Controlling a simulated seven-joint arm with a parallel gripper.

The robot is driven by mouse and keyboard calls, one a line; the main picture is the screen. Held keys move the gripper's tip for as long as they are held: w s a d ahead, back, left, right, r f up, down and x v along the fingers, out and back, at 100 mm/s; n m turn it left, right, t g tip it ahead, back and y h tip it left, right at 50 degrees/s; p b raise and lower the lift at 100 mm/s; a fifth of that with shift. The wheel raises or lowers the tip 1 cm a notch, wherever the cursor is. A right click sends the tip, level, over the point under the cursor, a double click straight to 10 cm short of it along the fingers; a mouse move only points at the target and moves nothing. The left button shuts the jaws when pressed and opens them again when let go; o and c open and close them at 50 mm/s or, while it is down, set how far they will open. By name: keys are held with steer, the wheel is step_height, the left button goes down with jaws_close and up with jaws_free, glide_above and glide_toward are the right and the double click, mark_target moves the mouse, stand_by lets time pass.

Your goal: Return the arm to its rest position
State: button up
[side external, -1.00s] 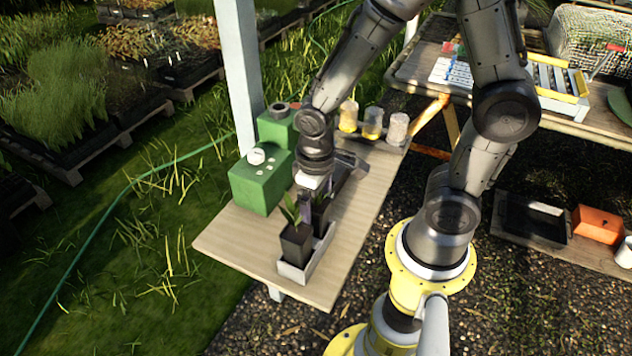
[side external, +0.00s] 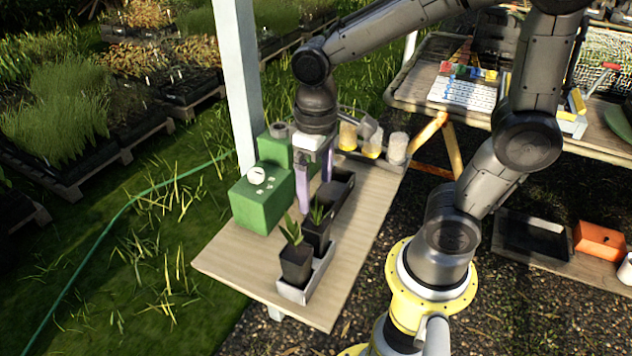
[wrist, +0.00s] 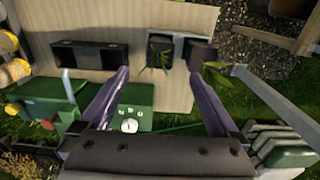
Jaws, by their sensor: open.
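My gripper (side external: 315,178) is above the wooden bench, with its two purple fingers apart and nothing between them. It also shows in the wrist view (wrist: 165,98), open and empty. Two black pots with green plants, a front pot (side external: 296,265) and a rear pot (side external: 316,236), stand upright in a grey tray (side external: 322,274) on the bench. The gripper is behind and above the pots, apart from them. In the wrist view the pots are at the top, beyond the fingertips.
A green box (side external: 262,200) with a white dial stands left of the gripper. A dark tray (side external: 345,190) lies to its right. Several jars, one of them clear (side external: 397,148), stand at the bench's back. A white post (side external: 236,80) rises behind. The bench's front left (side external: 240,255) is clear.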

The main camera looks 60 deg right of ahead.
steer(key=s+d+r+t, duration=0.2)
steer(key=s+r+t, duration=0.3)
steer(key=s+r, duration=0.1)
steer(key=shift+s+d+r+t, duration=0.25)
steer(key=shift+s+r+t, duration=0.05)
steer(key=shift+s, duration=0.25)
stand_by(0.8)
